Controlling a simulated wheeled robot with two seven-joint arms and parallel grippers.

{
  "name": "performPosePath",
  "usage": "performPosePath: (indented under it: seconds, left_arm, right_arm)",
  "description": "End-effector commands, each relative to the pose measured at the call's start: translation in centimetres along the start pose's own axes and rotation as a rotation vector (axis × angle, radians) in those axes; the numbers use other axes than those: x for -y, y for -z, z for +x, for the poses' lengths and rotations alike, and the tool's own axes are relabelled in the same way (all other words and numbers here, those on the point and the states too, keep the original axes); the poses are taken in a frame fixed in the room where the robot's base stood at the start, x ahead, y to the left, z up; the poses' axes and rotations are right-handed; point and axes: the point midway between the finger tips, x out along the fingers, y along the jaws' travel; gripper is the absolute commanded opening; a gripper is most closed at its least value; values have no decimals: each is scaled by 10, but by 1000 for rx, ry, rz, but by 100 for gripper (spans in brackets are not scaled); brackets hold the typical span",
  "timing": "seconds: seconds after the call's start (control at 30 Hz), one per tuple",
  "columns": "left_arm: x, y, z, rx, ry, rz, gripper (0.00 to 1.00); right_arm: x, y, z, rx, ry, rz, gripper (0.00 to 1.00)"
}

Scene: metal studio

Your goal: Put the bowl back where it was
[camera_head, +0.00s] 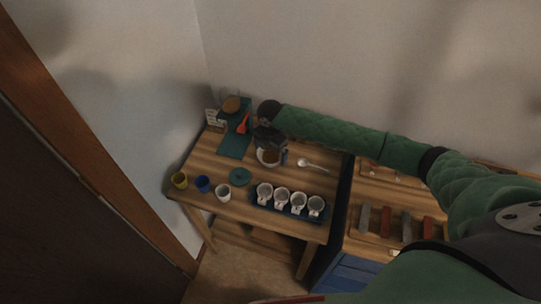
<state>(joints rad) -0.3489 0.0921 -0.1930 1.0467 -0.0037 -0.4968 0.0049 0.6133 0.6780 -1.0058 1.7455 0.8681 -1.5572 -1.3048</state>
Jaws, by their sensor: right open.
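A white bowl (264,160) with brown contents stands on the wooden table, toward the back. My right arm reaches in from the right, and my right gripper (275,150) is directly over the bowl's rim. The gripper is open. Its fingers partly cover the bowl, and I cannot tell whether they touch it. Another small round vessel (231,104) with tan contents sits on a dark item at the table's back left corner. My left gripper is out of view.
A teal mat (235,144) and orange-red utensil (243,123) lie left of the bowl. A white spoon (316,164), teal disc (239,177), and dark tray (260,203) with several white cups surround it. Yellow (180,181), blue (203,184) and white (223,192) cups stand front left.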

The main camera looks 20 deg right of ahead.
Motion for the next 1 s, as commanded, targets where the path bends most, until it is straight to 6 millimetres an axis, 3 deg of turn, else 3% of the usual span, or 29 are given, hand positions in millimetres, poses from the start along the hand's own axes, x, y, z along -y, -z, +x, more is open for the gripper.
performPosePath:
  seconds: [0.13, 0.5, 0.7, 1.0]
  left_arm:
    - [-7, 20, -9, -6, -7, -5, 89]
    - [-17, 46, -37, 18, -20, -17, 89]
    - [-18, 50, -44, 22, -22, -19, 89]
    - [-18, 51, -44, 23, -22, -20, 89]
  right_arm:
    - [-1, -1, -26, 2, -3, -1, 100]
    - [0, -1, -88, 2, -2, 0, 100]
    - [0, 0, -100, 1, 0, 0, 100]
    - [0, 0, -101, 1, 0, 0, 100]
